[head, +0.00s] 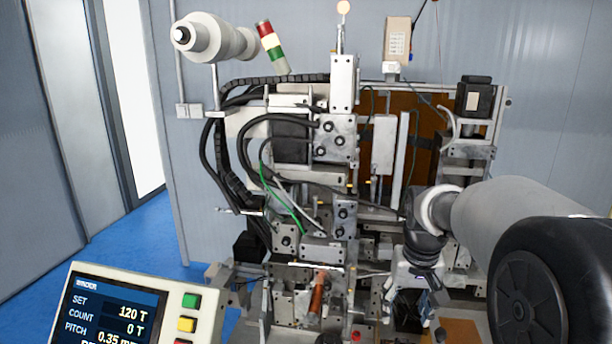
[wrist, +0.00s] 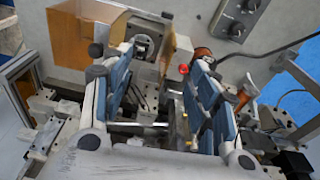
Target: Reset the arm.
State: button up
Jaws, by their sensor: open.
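My gripper (head: 415,295) hangs at the lower right of the coil winder (head: 325,140) in the head view, at the end of my arm, which comes in from the right. In the wrist view my gripper (wrist: 160,90) shows two blue-padded fingers spread well apart. No object shows held between them. Behind the gap lie metal parts of the winder and a round chuck-like part (wrist: 142,45). In the head view my wrist and arm hide part of the machine's right side.
A control panel (head: 135,305) with a lit screen stands at the lower left. An orange-brown handle (head: 317,292) sticks out at the winder's front. A knob box (wrist: 240,15) and a cable show in the wrist view. Blue floor (head: 50,275) is clear at the left.

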jog(key=s+a+n+t+b, duration=0.1)
jog(key=s+a+b, duration=0.15)
jog(key=s, duration=0.55)
jog(key=s+a+t+b, duration=0.1)
jog(key=s+a+b, duration=0.15)
jog(key=s, duration=0.45)
jog(key=s+a+f+t+b, duration=0.1)
jog(key=s+f+b, duration=0.3)
jog(key=s, duration=0.7)
notch_tip(320, 180, down, 3)
jog(key=shift+s+a+r+n+b, duration=0.15)
jog(key=shift+s+a+n+b, duration=0.15)
jog(key=shift+s+a, duration=0.1)
